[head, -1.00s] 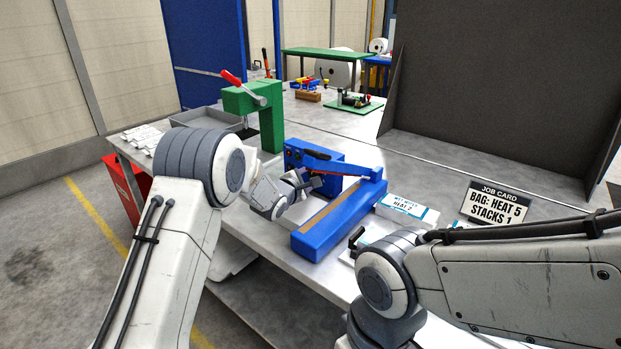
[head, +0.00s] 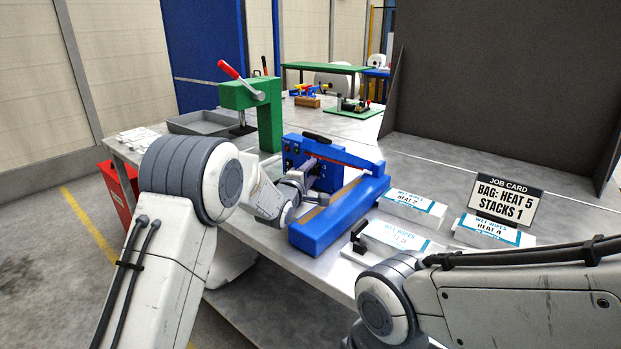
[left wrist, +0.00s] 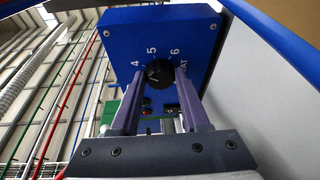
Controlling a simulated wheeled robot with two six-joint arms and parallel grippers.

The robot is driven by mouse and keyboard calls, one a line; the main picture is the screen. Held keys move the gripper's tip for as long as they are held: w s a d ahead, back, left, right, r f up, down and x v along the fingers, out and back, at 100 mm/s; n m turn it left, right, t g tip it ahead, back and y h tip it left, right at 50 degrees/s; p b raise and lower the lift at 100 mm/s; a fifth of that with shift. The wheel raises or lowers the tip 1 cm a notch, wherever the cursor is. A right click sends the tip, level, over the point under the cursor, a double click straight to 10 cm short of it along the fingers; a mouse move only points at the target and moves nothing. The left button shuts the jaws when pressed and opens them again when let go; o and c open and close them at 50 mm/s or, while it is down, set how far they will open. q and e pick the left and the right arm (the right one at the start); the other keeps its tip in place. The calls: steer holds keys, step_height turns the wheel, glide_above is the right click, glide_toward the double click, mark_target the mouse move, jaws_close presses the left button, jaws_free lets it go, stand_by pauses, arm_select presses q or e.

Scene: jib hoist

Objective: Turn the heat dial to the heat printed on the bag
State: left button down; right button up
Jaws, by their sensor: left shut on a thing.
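The heat dial (left wrist: 158,73) is a black round knob on the blue sealer's end face in the left wrist view. The numbers 4, 5 and 6 show around it, with part of the word HEAT at right; I cannot tell its pointer's setting. My left gripper (left wrist: 156,88) is shut on the dial, one purple finger on each side. In the head view my left gripper (head: 308,168) is at the blue sealer (head: 330,220). White bags read HEAT 2 (head: 410,202) and HEAT 4 (head: 493,230). A third bag (head: 398,236) has faint print, perhaps a 5. My right gripper is out of view.
The job card (head: 505,200) reads BAG: HEAT 5, STACKS 1. A green press (head: 265,115) with a red handle and a grey tray (head: 205,122) stand behind the sealer. A dark panel (head: 500,90) stands at the back right.

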arm_select(q)
steer(key=shift+f, duration=0.1)
stand_by(0.3)
steer(key=shift+c, duration=1.9)
jaws_free()
steer(key=shift+v, duration=3.75)
